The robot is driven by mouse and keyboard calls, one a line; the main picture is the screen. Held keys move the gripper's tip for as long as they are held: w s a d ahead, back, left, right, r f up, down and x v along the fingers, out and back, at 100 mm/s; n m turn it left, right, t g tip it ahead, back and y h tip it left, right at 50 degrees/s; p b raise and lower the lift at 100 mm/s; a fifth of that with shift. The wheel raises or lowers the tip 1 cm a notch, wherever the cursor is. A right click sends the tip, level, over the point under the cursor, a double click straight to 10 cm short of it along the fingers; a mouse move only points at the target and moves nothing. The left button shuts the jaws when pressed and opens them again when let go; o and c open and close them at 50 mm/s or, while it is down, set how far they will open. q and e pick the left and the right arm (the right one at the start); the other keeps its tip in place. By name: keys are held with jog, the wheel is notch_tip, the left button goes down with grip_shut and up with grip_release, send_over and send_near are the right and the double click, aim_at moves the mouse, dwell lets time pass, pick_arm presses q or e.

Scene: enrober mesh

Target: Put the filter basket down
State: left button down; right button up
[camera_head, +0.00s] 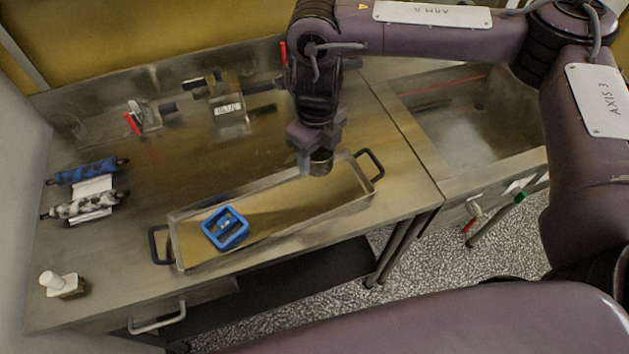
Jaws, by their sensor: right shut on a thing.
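My right gripper (317,136) points down over the right half of a long metal tray (290,234). It is shut on the filter basket (320,163), a small, dark, round metallic piece showing just below the fingers. The basket appears to be above the tray; the exact gap beneath it cannot be told. The fingers hide its upper part. My left gripper is out of view.
A blue square item (225,228) sits in the tray's left part. Two rollers (86,188), a white-knobbed piece (58,283) and metal fittings (228,103) stand on the steel bench (150,225). A sink basin (455,125) lies right.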

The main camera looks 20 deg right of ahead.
send_over(316, 191)
notch_tip(316, 191, down, 6)
jog(key=shift+d+f, duration=0.1)
notch_tip(316, 191, down, 4)
jog(key=shift+r+b, duration=0.15)
jog(key=shift+b, duration=0.3)
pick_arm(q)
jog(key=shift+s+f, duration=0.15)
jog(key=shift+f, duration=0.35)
pick_arm(e)
jog(key=shift+f, duration=0.3)
jog(key=o, duration=1.1)
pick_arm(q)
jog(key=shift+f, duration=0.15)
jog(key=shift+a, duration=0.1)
pick_arm(e)
jog(key=shift+r, duration=0.15)
